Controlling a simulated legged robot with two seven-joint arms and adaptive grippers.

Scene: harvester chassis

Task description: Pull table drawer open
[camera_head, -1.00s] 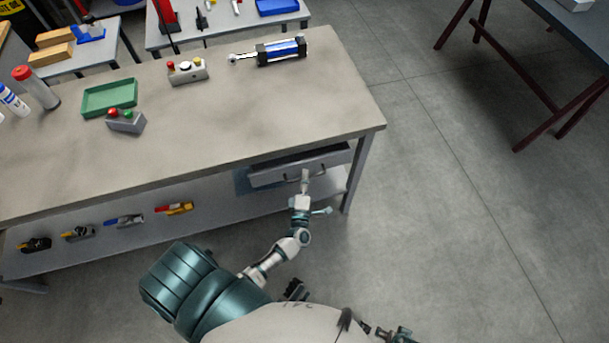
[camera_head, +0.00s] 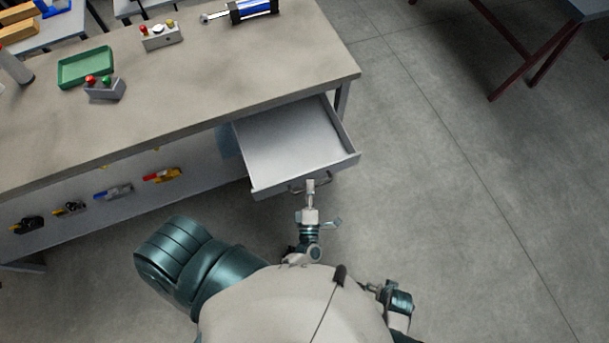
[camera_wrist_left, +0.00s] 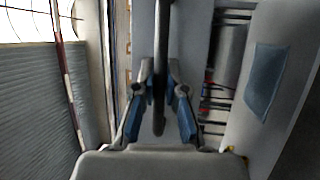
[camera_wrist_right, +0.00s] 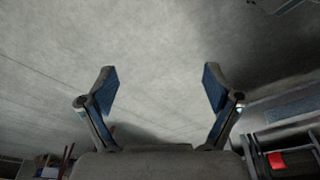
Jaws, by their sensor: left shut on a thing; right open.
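The table drawer (camera_head: 290,140) is pulled out from under the right end of the grey workbench (camera_head: 180,85), and its empty inside shows in the head view. My left gripper (camera_head: 310,187) is at the drawer's front, shut on the dark drawer handle (camera_head: 296,187). In the left wrist view, the handle (camera_wrist_left: 160,60) runs between the blue-padded fingers of the left gripper (camera_wrist_left: 160,110). My right gripper (camera_wrist_right: 160,90) is open and empty, with floor in front of it in the right wrist view. In the head view, only part of the right arm shows beside my body.
On the bench top are a green tray (camera_head: 86,67), a button box (camera_head: 104,89), another button box (camera_head: 161,36) and a blue cylinder tool (camera_head: 250,10). Several tools lie on the lower shelf (camera_head: 90,225). The floor (camera_head: 430,200) to the right is clear.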

